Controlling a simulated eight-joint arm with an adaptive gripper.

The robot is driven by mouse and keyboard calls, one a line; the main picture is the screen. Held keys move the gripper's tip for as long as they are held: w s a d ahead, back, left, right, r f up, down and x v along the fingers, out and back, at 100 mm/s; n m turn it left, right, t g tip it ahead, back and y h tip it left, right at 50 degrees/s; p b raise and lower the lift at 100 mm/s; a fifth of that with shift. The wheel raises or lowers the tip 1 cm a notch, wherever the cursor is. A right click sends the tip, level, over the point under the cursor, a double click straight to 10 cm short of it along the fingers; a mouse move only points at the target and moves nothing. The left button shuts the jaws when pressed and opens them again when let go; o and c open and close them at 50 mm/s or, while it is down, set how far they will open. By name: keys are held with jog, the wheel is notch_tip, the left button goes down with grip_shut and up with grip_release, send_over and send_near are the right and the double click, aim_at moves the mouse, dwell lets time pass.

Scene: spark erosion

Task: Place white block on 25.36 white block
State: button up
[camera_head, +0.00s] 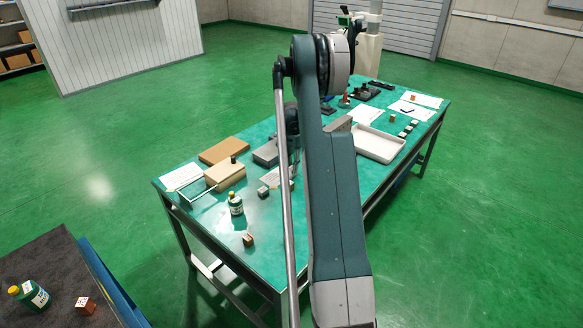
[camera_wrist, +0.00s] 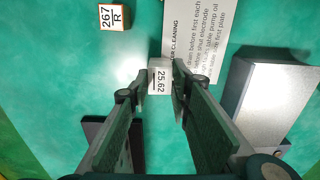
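A small white block marked 25.62 (camera_wrist: 160,79) lies on the green table top in the wrist view, at the edge of a printed sheet. My gripper (camera_wrist: 157,90) is open, with its two fingertips on either side of this block in the picture. A gap shows at each side, and I cannot tell how far above it the fingertips are. No 25.36 label is readable in either view. My arm hides much of the table's middle there.
A block marked 267 R (camera_wrist: 114,17), a printed sheet (camera_wrist: 196,35) and a grey metal block (camera_wrist: 270,95) surround the gripper. In the head view, a white tray (camera_head: 380,145), a bottle (camera_head: 236,204) and a brown cube (camera_head: 248,240) stand on the table.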

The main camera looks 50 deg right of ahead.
jog(key=o, duration=0.4)
jog(key=shift+c, duration=0.2)
jog(key=shift+r, duration=0.2)
notch_tip(320, 180, up, 12)
jog(key=p, duration=0.1)
dwell(0.3)
dwell(0.5)
